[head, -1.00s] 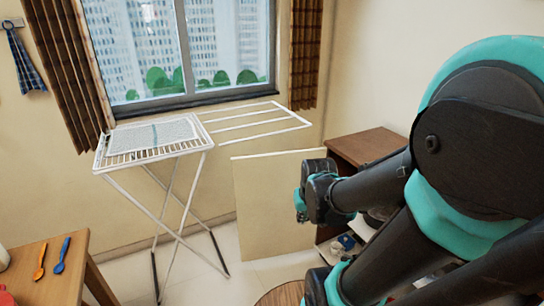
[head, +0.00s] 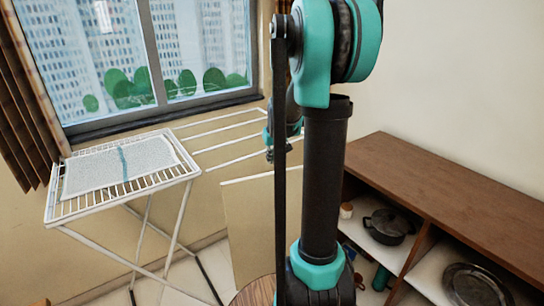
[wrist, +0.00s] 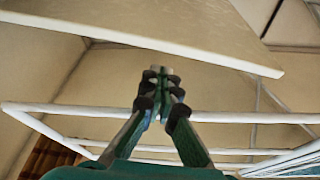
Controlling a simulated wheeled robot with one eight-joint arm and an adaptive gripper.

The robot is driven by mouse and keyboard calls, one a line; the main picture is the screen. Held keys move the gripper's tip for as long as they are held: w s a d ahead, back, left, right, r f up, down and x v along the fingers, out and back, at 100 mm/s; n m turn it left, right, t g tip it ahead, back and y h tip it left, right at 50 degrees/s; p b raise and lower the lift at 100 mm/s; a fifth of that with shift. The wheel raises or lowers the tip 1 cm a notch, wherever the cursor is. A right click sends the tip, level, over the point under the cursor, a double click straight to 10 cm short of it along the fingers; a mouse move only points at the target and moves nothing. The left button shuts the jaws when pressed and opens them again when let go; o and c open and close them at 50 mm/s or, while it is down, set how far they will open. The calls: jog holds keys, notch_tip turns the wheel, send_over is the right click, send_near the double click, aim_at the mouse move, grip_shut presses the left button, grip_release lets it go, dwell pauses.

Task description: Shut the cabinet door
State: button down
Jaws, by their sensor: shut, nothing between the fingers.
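The cabinet (head: 450,205) is brown-topped with open white compartments at the right of the head view. Its door (head: 248,225) is a plain beige panel standing swung open left of the cabinet, partly hidden behind my arm. In the wrist view the door (wrist: 170,25) appears as a broad pale panel across the top. My gripper (wrist: 157,75) has its fingers together and empty, pointing toward the panel's edge with a visible gap in the picture. In the head view my gripper (head: 270,152) is small, partly hidden by my arm, above the door's top edge and beside the drying rack.
A white drying rack (head: 120,178) with a cloth stands left of the door; its rails (wrist: 75,110) cross the wrist view close to my gripper. A pot (head: 388,226) and a plate (head: 472,285) are inside the cabinet. A round wooden top (head: 255,291) is low in front.

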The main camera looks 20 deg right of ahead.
jog(key=shift+x, duration=2.9)
jog(key=shift+s, duration=0.2)
